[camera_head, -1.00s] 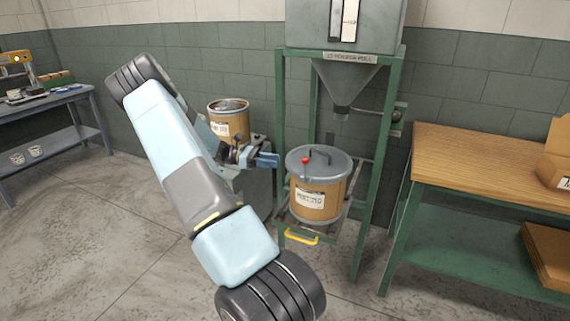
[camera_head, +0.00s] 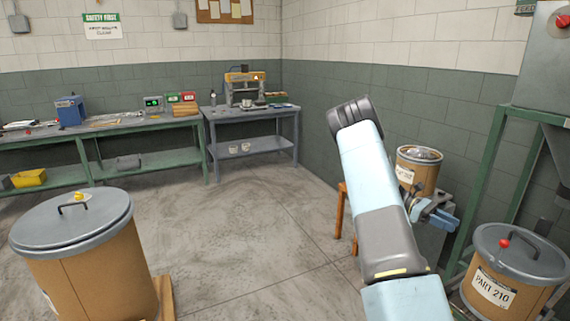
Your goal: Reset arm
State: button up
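My arm crosses the right half of the view, a pale blue and grey limb with a dark elbow at its top. My gripper (camera_head: 443,219), with blue fingers, shows just right of the arm, partly hidden behind it. It appears between two drums, and I see nothing clearly held in it. Whether its fingers are apart is too small to tell. To its right is a tan drum (camera_head: 492,291) labelled PART 210, with a grey lid and red knob. Behind it is another tan drum (camera_head: 418,170) with a label.
A large lidded drum (camera_head: 90,265) stands front left on a wooden base. Workbenches (camera_head: 130,126) line the back wall, and a grey-blue table (camera_head: 252,113) holds a small yellow machine (camera_head: 244,90). A green frame (camera_head: 482,180) stands at the right. The middle floor is clear.

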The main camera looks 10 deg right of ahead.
jog(key=s+a+r+m+t+y, duration=0.25)
jog(key=a+r+t, duration=0.35)
jog(key=a+r, duration=0.45)
jog(key=s+a+r+m+t+y, duration=0.1)
jog(key=s+a+r+t+y, duration=0.2)
jog(key=a+r+t, duration=0.7)
jog(key=s+a+r+m+t+y, duration=0.1)
jog(key=s+a+r+t, duration=0.1)
jog(key=s+a, duration=0.4)
jog(key=s+a+r+m+t+y, duration=0.1)
jog(key=s+a, duration=0.6)
jog(key=a, duration=0.8)
jog(key=shift+s+r+t+y, duration=0.2)
jog(key=shift+r+t+y, duration=0.15)
jog(key=shift+r+t, duration=0.6)
jog(key=shift+f, duration=0.1)
